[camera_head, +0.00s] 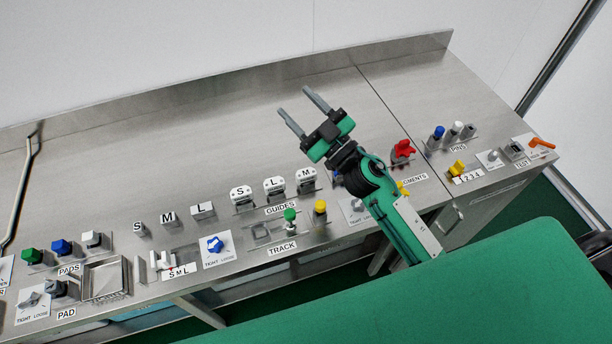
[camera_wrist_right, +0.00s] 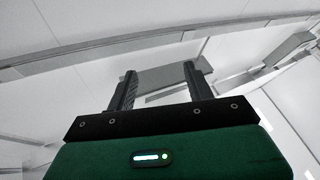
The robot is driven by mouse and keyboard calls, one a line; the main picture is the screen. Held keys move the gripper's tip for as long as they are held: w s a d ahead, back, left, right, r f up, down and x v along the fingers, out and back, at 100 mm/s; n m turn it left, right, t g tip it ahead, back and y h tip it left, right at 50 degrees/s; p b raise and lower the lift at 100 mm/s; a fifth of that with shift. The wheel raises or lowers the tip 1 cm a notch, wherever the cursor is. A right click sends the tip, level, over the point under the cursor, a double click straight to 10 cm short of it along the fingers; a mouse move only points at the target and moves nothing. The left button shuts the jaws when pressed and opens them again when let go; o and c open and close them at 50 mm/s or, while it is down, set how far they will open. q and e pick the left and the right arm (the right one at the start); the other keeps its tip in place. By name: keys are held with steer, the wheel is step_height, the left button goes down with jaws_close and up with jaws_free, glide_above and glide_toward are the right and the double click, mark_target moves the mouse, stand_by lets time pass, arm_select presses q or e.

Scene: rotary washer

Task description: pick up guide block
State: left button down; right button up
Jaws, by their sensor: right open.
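White guide blocks lettered S (camera_head: 241,193), L (camera_head: 274,187) and M (camera_head: 306,179) stand in a row behind the GUIDES label (camera_head: 280,208) on the steel bench in the head view. My right gripper (camera_head: 304,103) is raised above the bench, behind and to the right of the guide blocks. Its two fingers are spread apart with nothing between them. In the right wrist view the same fingers (camera_wrist_right: 158,88) show apart, with only blurred grey background beyond. No guide block shows in the wrist view. My left gripper is in neither view.
On the bench (camera_head: 190,140), a green knob (camera_head: 290,214) and yellow block (camera_head: 320,207) stand by the TRACK label (camera_head: 283,248). A red part (camera_head: 402,149) is right of my arm. Pads (camera_head: 61,247) and a tray (camera_head: 104,280) are left. The bench's rear is clear.

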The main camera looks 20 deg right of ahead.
steer(key=a+n+g+y, duration=0.6)
steer(key=n+g+y, duration=0.1)
steer(key=n+g, duration=0.2)
steer(key=g+h, duration=1.1)
steer(key=h, duration=0.3)
glide_toward(306, 172)
steer(key=p+x, duration=0.1)
steer(key=x, duration=0.2)
steer(key=p+x, duration=0.1)
steer(key=shift+s+f+p, duration=0.3)
steer(key=shift+f, duration=0.1)
steer(key=shift+a+f+p, duration=0.35)
steer(key=shift+f+p, duration=0.1)
steer(key=shift+p, duration=0.05)
steer(key=p+x, duration=0.1)
steer(key=x, duration=0.2)
steer(key=shift+w+a+f, duration=0.15)
steer(key=shift+f, duration=0.05)
steer(key=shift+a+f+p, duration=0.15)
steer(key=shift+f+p, duration=0.15)
steer(key=shift+f, duration=0.15)
steer(key=c, duration=1.1)
